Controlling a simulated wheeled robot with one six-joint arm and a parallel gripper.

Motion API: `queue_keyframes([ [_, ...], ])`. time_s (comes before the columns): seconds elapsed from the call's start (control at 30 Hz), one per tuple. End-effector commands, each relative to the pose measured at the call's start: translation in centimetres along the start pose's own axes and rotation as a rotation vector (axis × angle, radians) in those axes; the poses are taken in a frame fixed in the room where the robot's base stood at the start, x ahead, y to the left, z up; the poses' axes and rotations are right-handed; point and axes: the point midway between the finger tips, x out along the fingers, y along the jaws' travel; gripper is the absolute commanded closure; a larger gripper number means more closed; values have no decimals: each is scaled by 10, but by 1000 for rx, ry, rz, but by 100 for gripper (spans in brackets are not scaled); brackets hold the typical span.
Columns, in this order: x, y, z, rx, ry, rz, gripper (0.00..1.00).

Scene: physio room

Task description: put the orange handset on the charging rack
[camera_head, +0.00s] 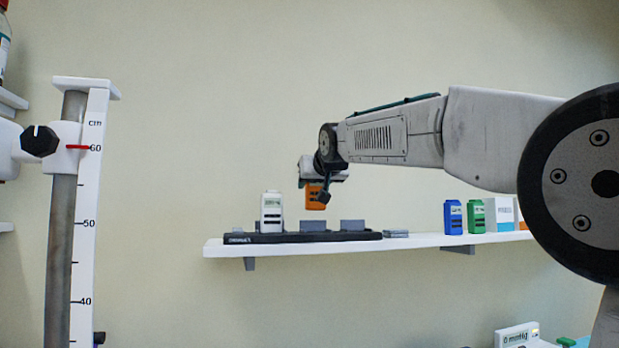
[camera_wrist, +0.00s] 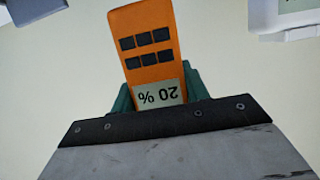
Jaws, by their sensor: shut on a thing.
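The orange handset (camera_head: 315,197) hangs upright from my gripper (camera_head: 322,180), above the black charging rack (camera_head: 262,238) on the white shelf. In the wrist view the handset (camera_wrist: 147,45) shows dark buttons and a display reading "20 %", upside down in that picture. The gripper's green fingers (camera_wrist: 158,95) are shut on it at its display end. The rack has several grey cradles. A white handset (camera_head: 271,212) stands in the left part of the rack. The handset's lower end appears just above the middle cradle (camera_head: 313,225); whether they touch I cannot tell.
On the shelf (camera_head: 420,241), right of the rack, lies a flat grey item (camera_head: 396,233). Farther right stand a blue handset (camera_head: 453,216), a green handset (camera_head: 476,216) and a white box (camera_head: 499,214). A height-measuring post (camera_head: 88,200) stands at the left.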

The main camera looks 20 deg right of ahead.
Motion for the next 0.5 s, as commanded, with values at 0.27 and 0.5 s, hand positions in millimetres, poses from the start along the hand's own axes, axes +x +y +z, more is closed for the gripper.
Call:
queue_keyframes([
  [0.27, 8, -1, 26, -1, -1, -2, 80],
  [0.5, 12, -2, 40, -1, -1, -2, 80],
])
